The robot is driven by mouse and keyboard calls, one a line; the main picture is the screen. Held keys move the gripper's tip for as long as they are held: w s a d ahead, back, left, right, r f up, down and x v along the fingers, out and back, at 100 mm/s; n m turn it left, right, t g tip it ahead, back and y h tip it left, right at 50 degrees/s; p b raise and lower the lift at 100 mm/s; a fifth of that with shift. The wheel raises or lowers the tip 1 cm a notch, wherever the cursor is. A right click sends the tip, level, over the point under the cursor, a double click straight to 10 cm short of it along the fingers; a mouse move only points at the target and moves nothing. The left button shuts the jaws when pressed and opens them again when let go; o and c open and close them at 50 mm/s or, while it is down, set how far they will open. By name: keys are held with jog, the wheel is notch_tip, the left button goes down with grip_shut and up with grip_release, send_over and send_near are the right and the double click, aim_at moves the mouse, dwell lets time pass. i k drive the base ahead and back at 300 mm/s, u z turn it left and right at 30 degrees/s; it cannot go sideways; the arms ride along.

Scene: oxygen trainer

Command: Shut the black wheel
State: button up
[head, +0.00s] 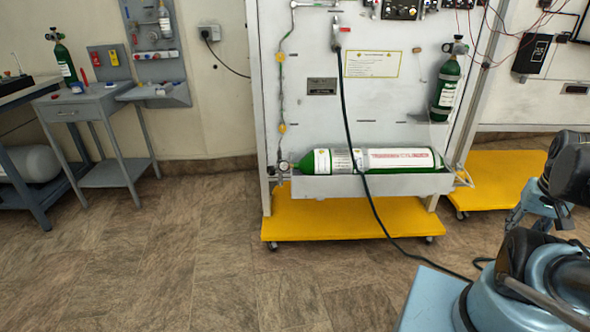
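No black wheel can be made out for certain. A small black knob (459,38) tops the valve of the upright green cylinder (446,88) on the right of the white panel. Another dark valve top (54,31) is on the green cylinder (64,62) at the far left. A large green cylinder (400,160) lies in a grey trough on the panel, with a small round gauge (283,166) at its left end. Parts of my arm show at the right edge, apart from the panel. My gripper's fingertips cannot be made out.
The white panel (300,110) stands on a yellow wheeled base (335,222). A dark hose (372,205) hangs from it and runs over the floor towards my body. A grey side table (90,100) and wall board stand at the left. The floor (190,240) at left and centre is clear.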

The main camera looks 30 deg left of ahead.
aim_at(270, 171)
jog(key=z, duration=0.1)
jog(key=k, duration=1)
jog(key=u, duration=0.75)
jog(key=i, duration=1)
